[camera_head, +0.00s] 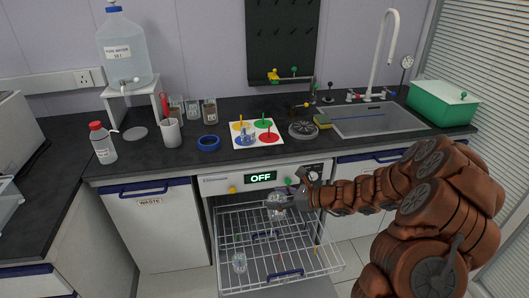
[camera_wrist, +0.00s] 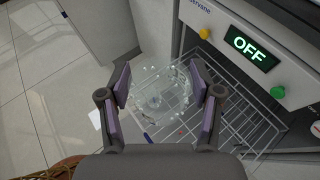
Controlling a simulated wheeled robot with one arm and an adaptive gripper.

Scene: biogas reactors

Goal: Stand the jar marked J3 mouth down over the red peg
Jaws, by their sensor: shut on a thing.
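My gripper (camera_head: 290,197) is shut on a clear glass jar (camera_head: 276,202) and holds it above the pulled-out wire rack. In the wrist view the jar (camera_wrist: 160,88) sits between the two fingers (camera_wrist: 158,84); no marking on it is readable. The red peg (camera_head: 269,131) stands on a red disc at the front right of a white board (camera_head: 281,143) on the counter. Yellow and green pegs stand behind it. A clear jar (camera_head: 248,134) stands over the blue disc, left of the red one.
The open washer's wire rack (camera_head: 290,235) juts out under the counter; its panel (camera_head: 261,178) reads OFF. A blue ring (camera_head: 208,142) lies left of the board, a dark round drain-like disc (camera_head: 303,130) right of it. A sponge (camera_head: 322,121) lies near the sink (camera_head: 378,120).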

